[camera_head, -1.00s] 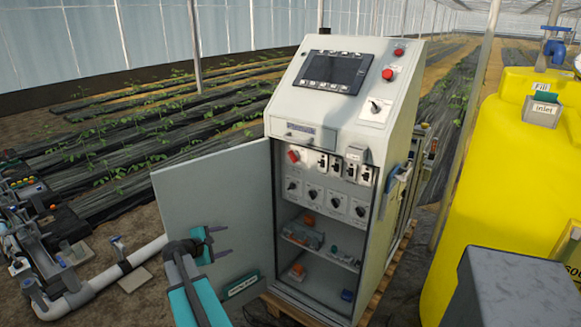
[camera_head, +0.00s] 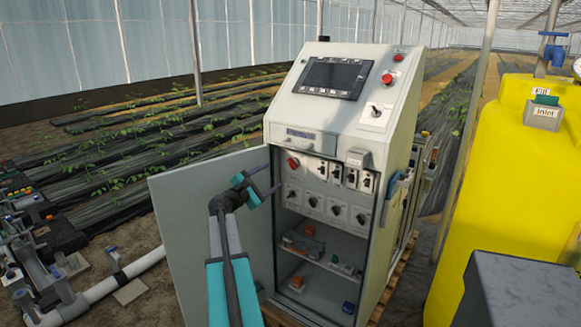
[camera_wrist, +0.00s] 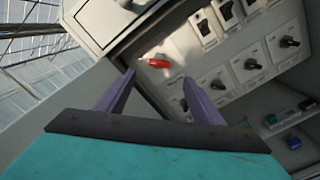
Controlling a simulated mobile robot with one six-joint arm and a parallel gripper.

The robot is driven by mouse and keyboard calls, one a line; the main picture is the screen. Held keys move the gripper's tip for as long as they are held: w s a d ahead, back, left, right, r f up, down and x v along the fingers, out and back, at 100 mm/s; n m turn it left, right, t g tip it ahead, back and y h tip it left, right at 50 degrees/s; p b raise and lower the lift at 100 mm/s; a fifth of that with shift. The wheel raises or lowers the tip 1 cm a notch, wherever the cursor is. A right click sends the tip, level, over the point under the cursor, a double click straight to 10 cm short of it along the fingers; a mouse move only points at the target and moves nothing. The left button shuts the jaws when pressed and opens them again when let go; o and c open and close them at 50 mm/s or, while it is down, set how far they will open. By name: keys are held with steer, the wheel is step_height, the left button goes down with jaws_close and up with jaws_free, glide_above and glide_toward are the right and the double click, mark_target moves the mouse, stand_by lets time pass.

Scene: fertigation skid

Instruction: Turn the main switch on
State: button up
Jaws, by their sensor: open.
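The red switch (camera_head: 293,162), which looks like the main switch, is at the top left of the panel inside the open cabinet (camera_head: 345,95). In the wrist view the red switch (camera_wrist: 158,63) shows just beyond the fingertips, roughly between them. Its handle looks about level in the head view, but its exact setting is too small to read. My gripper (camera_head: 271,179) is open and empty, in front of the cabinet opening at its left side, a little below and left of the red switch. The purple fingers also show in the wrist view (camera_wrist: 158,79), apart from the switch.
The open cabinet door (camera_head: 200,215) stands to the left, behind my arm. Black rotary knobs (camera_head: 336,210) and small switches (camera_head: 351,177) sit beside and below the red switch. Shelves with small parts lie lower. A yellow tank (camera_head: 500,190) is on the right.

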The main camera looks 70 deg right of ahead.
mark_target(295, 162)
steer(key=shift+d, duration=0.15)
steer(key=shift+p+x, duration=0.9)
steer(key=shift+x, duration=5.9)
steer(key=shift+c, duration=0.4)
steer(key=c, duration=1)
